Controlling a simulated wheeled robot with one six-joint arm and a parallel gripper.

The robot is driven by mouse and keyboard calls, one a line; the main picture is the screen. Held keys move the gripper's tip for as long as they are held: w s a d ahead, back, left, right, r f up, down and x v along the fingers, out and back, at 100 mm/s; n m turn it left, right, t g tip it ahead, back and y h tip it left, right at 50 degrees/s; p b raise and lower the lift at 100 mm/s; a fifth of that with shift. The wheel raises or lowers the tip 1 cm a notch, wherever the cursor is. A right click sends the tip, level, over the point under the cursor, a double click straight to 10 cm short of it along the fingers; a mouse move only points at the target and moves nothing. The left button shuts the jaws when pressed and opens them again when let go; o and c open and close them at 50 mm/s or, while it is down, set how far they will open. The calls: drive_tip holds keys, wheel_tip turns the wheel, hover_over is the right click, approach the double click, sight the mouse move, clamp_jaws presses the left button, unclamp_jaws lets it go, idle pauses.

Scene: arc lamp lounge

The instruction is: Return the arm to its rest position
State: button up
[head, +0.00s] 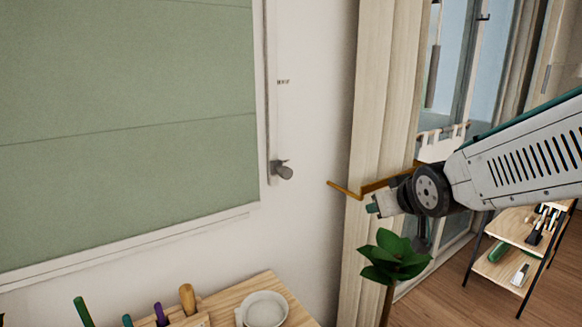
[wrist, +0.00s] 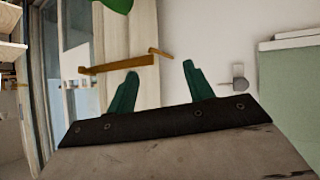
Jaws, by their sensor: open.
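My arm reaches in from the right in the head view, with my gripper (head: 374,208) in front of the pale curtain. In the wrist view, my gripper (wrist: 160,69) shows two green fingers spread apart with nothing held between them. A brass-coloured curtain arm (head: 347,190) with a bent end sticks out by the curtain, just behind and above my gripper in the head view. In the wrist view, the brass arm (wrist: 118,64) lies beyond the fingertips; I cannot tell whether anything touches it.
A green blind (head: 130,120) covers the left, with a grey knob (head: 283,172) beside it. A leafy plant (head: 393,255) stands below my gripper. A wooden table (head: 290,297) holds a white bowl (head: 264,309). A shelf cart (head: 508,262) stands right, below my arm.

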drive_tip(key=s+d+m+g, duration=0.1)
drive_tip(key=s+d+g, duration=0.1)
drive_tip(key=s, duration=0.8)
drive_tip(key=s+d+f+m+g+h, duration=0.1)
drive_tip(key=s+g, duration=0.3)
drive_tip(key=s, duration=0.6)
drive_tip(key=s+d+f+m+g, duration=0.1)
drive_tip(key=s+d+g, duration=0.2)
drive_tip(key=s, duration=0.7)
drive_tip(key=shift+g, duration=0.4)
